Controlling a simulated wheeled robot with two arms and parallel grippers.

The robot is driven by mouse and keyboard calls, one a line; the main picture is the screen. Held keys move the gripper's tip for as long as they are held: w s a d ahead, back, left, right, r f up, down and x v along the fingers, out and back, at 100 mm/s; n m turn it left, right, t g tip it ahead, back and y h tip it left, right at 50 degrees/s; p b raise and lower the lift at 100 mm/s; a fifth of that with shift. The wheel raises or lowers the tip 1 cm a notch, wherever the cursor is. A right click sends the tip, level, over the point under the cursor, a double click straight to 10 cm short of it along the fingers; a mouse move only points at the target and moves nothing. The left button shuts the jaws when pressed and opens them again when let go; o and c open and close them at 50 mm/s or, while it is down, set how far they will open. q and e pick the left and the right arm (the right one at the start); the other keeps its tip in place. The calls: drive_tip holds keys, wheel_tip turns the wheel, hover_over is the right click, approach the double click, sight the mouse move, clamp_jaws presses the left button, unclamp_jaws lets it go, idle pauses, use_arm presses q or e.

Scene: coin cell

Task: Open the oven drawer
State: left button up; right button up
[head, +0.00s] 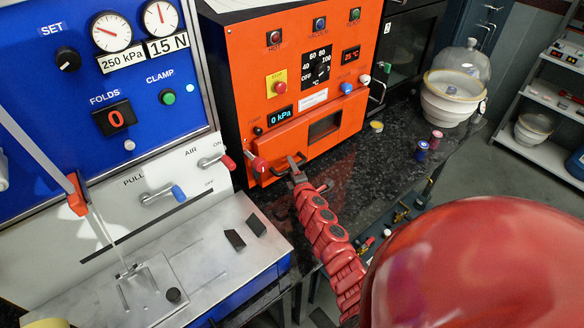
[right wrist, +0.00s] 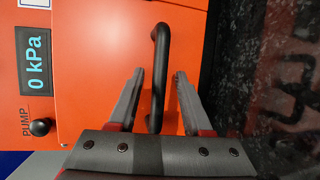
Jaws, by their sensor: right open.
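The orange oven (head: 255,50) stands on the dark counter in the head view. The drawer's black bar handle (right wrist: 158,75) runs upright in the right wrist view, standing off the panel. My right gripper (right wrist: 160,82) is open, with one finger on each side of the handle and gaps to both. In the head view, my right gripper (head: 296,168) is at the oven's lower front, partly covering the handle. My left gripper is not in view.
A blue and white machine (head: 60,100) with gauges and levers stands left of the oven. A red-tipped knob (head: 257,163) is close left of my right gripper.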

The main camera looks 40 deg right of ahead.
drive_tip(key=shift+c, duration=0.2)
clamp_jaws()
idle(1.3)
